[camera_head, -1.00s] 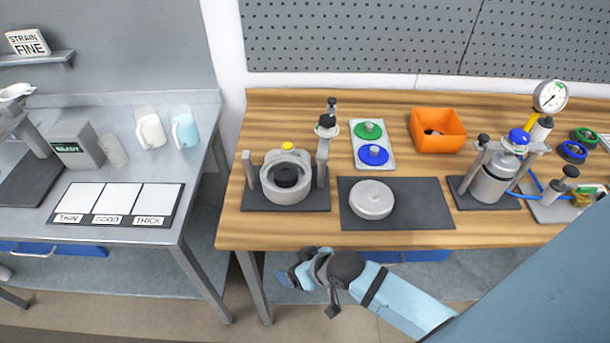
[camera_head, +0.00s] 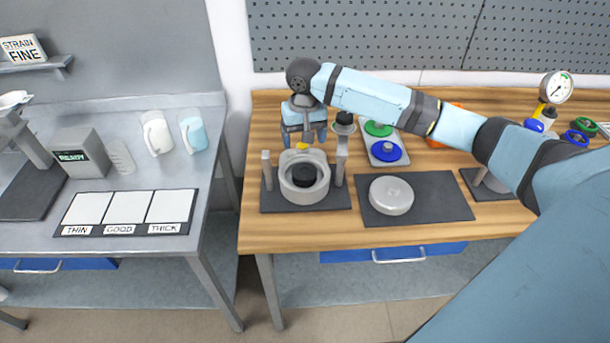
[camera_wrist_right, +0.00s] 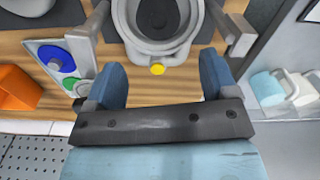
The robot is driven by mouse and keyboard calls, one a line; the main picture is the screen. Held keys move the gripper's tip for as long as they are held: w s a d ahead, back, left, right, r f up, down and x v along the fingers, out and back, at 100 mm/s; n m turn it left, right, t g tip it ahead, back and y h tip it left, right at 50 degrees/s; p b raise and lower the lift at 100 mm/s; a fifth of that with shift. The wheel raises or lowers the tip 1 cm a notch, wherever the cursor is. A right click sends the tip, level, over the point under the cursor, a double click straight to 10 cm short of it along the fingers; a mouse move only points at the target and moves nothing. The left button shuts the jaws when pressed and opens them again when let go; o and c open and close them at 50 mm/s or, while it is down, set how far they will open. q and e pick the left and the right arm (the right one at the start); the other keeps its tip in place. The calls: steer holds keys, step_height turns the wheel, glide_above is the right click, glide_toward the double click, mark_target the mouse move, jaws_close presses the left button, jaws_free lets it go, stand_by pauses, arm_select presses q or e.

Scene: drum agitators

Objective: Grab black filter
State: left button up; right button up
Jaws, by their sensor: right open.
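The black filter (camera_head: 305,175) sits inside the round grey housing (camera_head: 304,193) on the wooden bench; it looks like a dark round piece with a hollow centre. In the right wrist view the filter (camera_wrist_right: 158,15) is partly cut off by the top edge, inside the housing ring. My right gripper (camera_head: 304,138) is over the back side of the housing, pointing down, with its fingers apart and nothing between them. My left gripper is not in view.
Two grey posts (camera_head: 342,160) flank the housing. A grey round lid (camera_head: 391,195) lies on a dark mat to the right. A tray with green and blue discs (camera_head: 385,151) and an orange bin (camera_wrist_right: 17,88) are close to my arm. A pegboard stands behind.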

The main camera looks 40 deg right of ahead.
mark_target(305, 172)
step_height(305, 172, down, 8)
steer(key=shift+w+d+p, duration=0.1)
steer(key=shift+d+p, duration=0.05)
steer(key=shift+p, duration=0.2)
steer(key=shift+f+p, duration=0.55)
steer(key=shift+f, duration=2.15)
steer(key=c, duration=0.5)
steer(key=shift+r, duration=0.15)
steer(key=shift+c, duration=0.2)
